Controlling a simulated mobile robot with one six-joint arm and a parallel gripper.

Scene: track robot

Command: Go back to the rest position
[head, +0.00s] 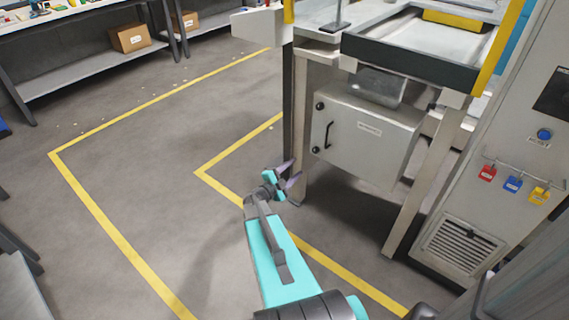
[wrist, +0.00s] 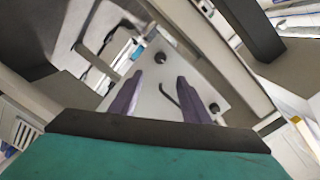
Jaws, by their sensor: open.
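My gripper (head: 290,174) is at the end of my teal arm, held out in front of the machine, close to its front left leg in the head view. Its two purple fingers are apart with nothing between them. In the wrist view my gripper (wrist: 158,98) shows both fingers spread, pointing toward a pale cabinet door (wrist: 150,98) with a dark handle. Whether the fingertips touch the machine's leg cannot be told.
The machine's grey cabinet (head: 367,140) hangs under a tray at right. A control cabinet (head: 500,190) with a blue button and red, blue and yellow padlocks stands far right. A shelf with boxes (head: 130,38) stands at back left.

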